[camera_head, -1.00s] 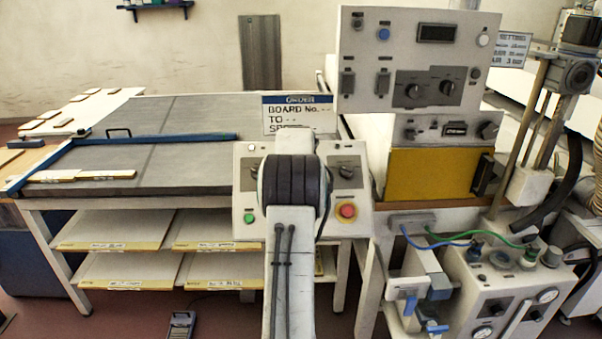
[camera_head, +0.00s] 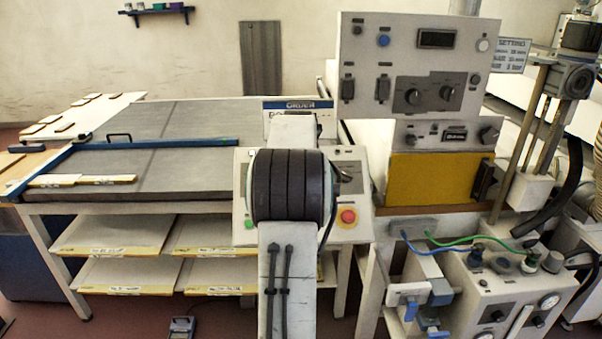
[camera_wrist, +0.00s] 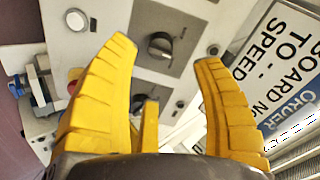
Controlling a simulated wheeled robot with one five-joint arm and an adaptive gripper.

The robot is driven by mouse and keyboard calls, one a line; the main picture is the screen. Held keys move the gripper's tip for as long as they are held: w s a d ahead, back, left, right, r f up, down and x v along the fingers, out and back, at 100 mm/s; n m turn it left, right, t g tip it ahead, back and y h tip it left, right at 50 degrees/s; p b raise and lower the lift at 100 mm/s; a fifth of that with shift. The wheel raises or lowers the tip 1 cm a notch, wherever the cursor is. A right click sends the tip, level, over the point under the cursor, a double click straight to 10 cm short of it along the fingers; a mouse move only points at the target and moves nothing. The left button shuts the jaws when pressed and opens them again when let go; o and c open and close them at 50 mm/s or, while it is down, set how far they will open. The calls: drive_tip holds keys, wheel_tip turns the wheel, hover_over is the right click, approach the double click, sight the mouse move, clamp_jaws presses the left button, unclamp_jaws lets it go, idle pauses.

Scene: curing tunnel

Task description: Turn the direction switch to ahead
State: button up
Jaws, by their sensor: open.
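The control box (camera_head: 342,232) stands at the table's front right corner, with a rotary switch (camera_head: 346,172) and a red stop button (camera_head: 348,216). In the wrist view two rotary switches show on dark plates, one higher (camera_wrist: 160,45) and one lower (camera_wrist: 138,101). Their labels are too small to read, so I cannot tell which is the direction switch. My gripper (camera_wrist: 165,75) is open and empty, its yellow fingers spread above the panel, with the lower switch seen between them. In the head view my arm hides the gripper and part of the box.
A sign (camera_wrist: 285,70) stands close behind the box, near my right finger in the wrist view. An upright control panel (camera_head: 400,55) and a yellow panel (camera_head: 430,177) stand to the right. The table top (camera_head: 190,135) to the left is mostly clear.

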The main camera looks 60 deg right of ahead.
drive_tip(key=shift+v, duration=1.5)
drive_tip(key=shift+c, duration=0.3)
